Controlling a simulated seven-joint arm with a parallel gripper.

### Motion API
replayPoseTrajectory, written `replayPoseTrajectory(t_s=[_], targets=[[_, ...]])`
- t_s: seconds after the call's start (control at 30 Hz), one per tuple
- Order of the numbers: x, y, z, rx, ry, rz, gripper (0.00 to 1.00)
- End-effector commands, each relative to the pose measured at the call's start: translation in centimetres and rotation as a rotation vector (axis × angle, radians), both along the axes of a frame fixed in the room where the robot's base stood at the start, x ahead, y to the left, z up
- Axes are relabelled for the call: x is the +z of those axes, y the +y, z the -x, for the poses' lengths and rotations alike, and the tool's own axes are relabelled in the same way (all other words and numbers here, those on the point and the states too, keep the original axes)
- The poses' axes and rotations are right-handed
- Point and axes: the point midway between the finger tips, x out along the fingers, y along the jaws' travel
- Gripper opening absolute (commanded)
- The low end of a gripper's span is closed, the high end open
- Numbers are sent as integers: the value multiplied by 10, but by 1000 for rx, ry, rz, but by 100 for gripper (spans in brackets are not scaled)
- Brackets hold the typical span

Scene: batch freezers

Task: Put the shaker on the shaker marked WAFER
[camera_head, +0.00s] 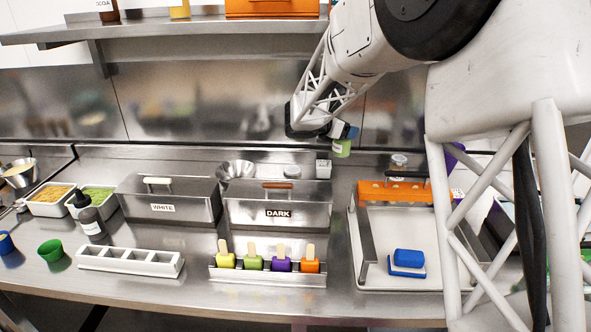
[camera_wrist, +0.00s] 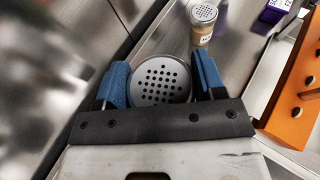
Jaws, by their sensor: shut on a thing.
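My gripper (camera_wrist: 162,82) is shut on a shaker with a round, perforated metal lid (camera_wrist: 160,78), held between two blue finger pads. In the head view, my gripper (camera_head: 341,131) holds this shaker (camera_head: 342,148), which looks green with a pale label, above the back of the counter. Another shaker (camera_wrist: 203,22) with a perforated metal lid and a pale label stands on the counter ahead, apart from the held one. In the head view its lid (camera_head: 398,159) shows behind the orange rack. Its label is too small to read.
The shelf (camera_head: 180,29) and the back wall are close to my arm.

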Motion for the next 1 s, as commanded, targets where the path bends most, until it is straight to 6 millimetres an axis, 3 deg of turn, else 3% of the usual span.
replayPoseTrajectory(t_s=[0.03,0.3,0.5,0.73,1.0], targets=[[7,15,2,5,-3,0,37],[37,83,21,2,-3,0,37],[54,124,36,1,3,-4,37],[65,150,48,-1,9,-7,37],[67,154,50,-2,10,-7,37]])
